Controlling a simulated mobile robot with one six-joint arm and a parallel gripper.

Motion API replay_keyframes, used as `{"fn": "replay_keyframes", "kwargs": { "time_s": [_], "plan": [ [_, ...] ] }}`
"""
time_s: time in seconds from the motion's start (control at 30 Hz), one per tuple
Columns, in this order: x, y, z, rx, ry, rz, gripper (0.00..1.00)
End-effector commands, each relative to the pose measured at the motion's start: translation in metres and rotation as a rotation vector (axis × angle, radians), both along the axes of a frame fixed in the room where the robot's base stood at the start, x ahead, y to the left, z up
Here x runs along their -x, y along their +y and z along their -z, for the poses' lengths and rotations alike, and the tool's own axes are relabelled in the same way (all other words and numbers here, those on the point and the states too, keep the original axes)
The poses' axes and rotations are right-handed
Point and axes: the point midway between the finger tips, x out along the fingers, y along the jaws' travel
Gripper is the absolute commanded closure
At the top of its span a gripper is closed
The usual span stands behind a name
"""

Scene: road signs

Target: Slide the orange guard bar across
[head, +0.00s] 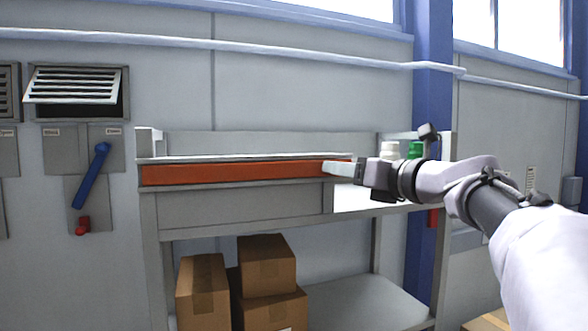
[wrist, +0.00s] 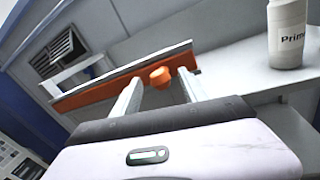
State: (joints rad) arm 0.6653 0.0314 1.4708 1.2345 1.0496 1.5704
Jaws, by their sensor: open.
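The orange guard bar (head: 230,173) runs along the front of the grey workbench, covering its left and middle part, under a thin grey top edge. In the wrist view the bar (wrist: 95,95) slants across, with a short orange knob (wrist: 160,76) near its right end. My gripper (head: 326,168) is at the bar's right end, reaching in from the right. In the wrist view my gripper (wrist: 160,78) is open, with one finger on each side of the knob. I cannot tell whether either finger touches it. The knob is hidden in the head view.
A white bottle (head: 389,151) and a green-topped item (head: 415,150) stand on the bench at right; the bottle (wrist: 287,35) also shows in the wrist view. Cardboard boxes (head: 267,265) sit on the lower shelf. A blue lever (head: 92,176) and a vent (head: 76,86) are on the left wall.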

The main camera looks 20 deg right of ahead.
Motion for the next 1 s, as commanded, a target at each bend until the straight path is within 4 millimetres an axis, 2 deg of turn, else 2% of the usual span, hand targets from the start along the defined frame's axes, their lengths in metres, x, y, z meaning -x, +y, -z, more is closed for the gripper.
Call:
{"fn": "replay_keyframes", "kwargs": {
  "time_s": [0.03,0.3,1.0],
  "plan": [
    [0.0001,-0.0001,0.0001,0.0,0.0,0.0,0.48],
    [0.0004,-0.0001,0.0,0.001,0.0,0.0,1.0],
    [0.0006,-0.0001,-0.0001,0.001,0.0,0.0,1.0]
  ]
}}
